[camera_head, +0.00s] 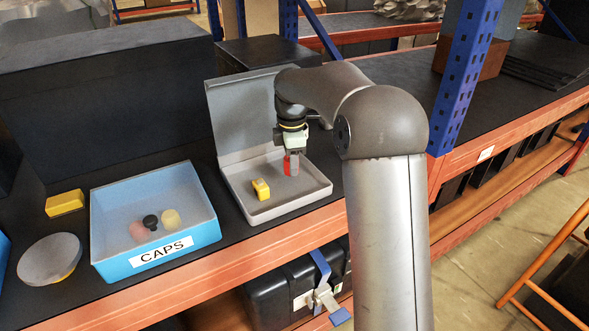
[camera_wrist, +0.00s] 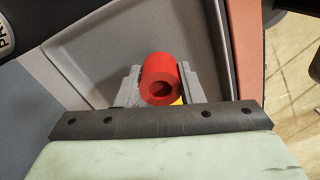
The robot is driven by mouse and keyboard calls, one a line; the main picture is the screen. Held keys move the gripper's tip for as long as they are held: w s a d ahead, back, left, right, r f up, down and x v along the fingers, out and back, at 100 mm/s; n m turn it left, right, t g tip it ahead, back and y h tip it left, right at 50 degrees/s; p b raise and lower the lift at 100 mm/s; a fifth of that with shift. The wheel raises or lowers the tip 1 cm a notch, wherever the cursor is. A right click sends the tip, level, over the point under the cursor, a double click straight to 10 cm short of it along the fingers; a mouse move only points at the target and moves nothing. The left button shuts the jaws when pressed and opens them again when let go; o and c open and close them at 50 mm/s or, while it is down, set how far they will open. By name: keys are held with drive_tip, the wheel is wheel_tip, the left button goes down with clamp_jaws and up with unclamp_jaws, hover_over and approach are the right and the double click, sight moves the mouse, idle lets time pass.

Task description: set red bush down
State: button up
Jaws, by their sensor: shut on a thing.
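The red bush (camera_wrist: 160,78) is a short red cylinder with a round hole in its end. In the wrist view it sits between the two grey fingers of my gripper (camera_wrist: 158,88), which are shut on it. In the head view the red bush (camera_head: 288,165) shows partly behind the fingers of my gripper (camera_head: 291,168), over the grey tray. I cannot tell whether the bush touches the tray floor. A bit of yellow (camera_wrist: 178,101) shows just past the bush in the wrist view.
The grey tray (camera_head: 285,208) has a raised lid at its back and holds a yellow block (camera_head: 261,188). A blue CAPS bin (camera_head: 110,240) with several caps stands to the left, near a round grey disc (camera_head: 50,258) and another yellow block (camera_head: 65,203). A blue post (camera_head: 465,75) rises at right.

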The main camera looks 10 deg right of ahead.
sight(295, 183)
drive_tip(key=shift+w+d+f, duration=0.25)
drive_tip(key=shift+w+f, duration=0.05)
drive_tip(key=shift+f, duration=0.15)
drive_tip(key=shift+w+d+f, duration=0.15)
drive_tip(key=shift+f, duration=0.8)
drive_tip(key=shift+w+d+f, duration=0.1)
drive_tip(key=shift+f, duration=0.85)
drive_tip(key=shift+f, duration=0.2)
drive_tip(key=o, duration=1)
wheel_tip(295, 183, up, 12)
drive_tip(key=shift+s+r, duration=0.1)
drive_tip(key=shift+r, duration=0.15)
drive_tip(key=s+f+m, duration=0.3)
drive_tip(key=s+m, duration=0.3)
drive_tip(key=s, duration=0.6)
drive_tip(key=s+f+m, duration=0.4)
drive_tip(key=s+m, duration=0.1)
drive_tip(key=s, duration=0.7)
drive_tip(key=s+a+f+m, duration=0.1)
drive_tip(key=s+f+m, duration=0.2)
drive_tip(key=s, duration=0.9)
drive_tip(key=m, duration=0.3)
drive_tip(key=shift+f+m+t, duration=0.3)
drive_tip(key=shift+f, duration=0.05)
